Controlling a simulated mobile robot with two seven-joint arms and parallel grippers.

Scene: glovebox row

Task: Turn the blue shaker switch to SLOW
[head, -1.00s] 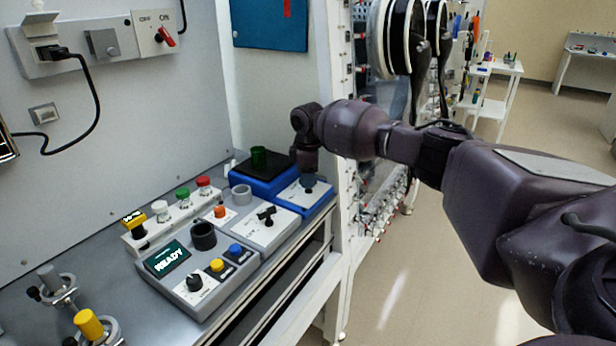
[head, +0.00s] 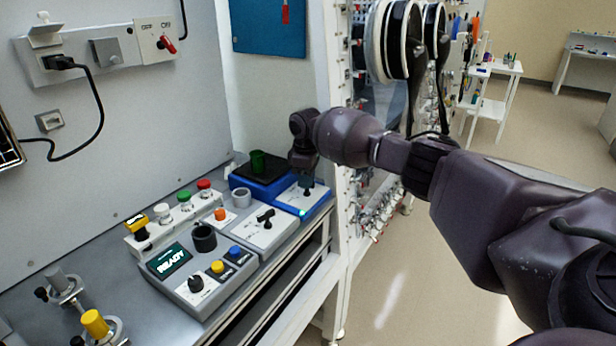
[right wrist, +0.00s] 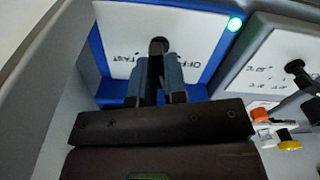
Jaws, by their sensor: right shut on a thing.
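My right gripper (right wrist: 158,72) comes down over the panel and is shut on the black switch knob (right wrist: 158,46), whose lower part the fingers hide. A green lamp (right wrist: 235,24) glows at the panel's corner. My left gripper is not in view.
A grey box with a black switch (head: 265,218) stands directly beside the shaker. A READY display box (head: 168,260) and a row of coloured buttons (head: 184,196) lie further left. A white frame post (head: 335,120) rises close to my right arm.

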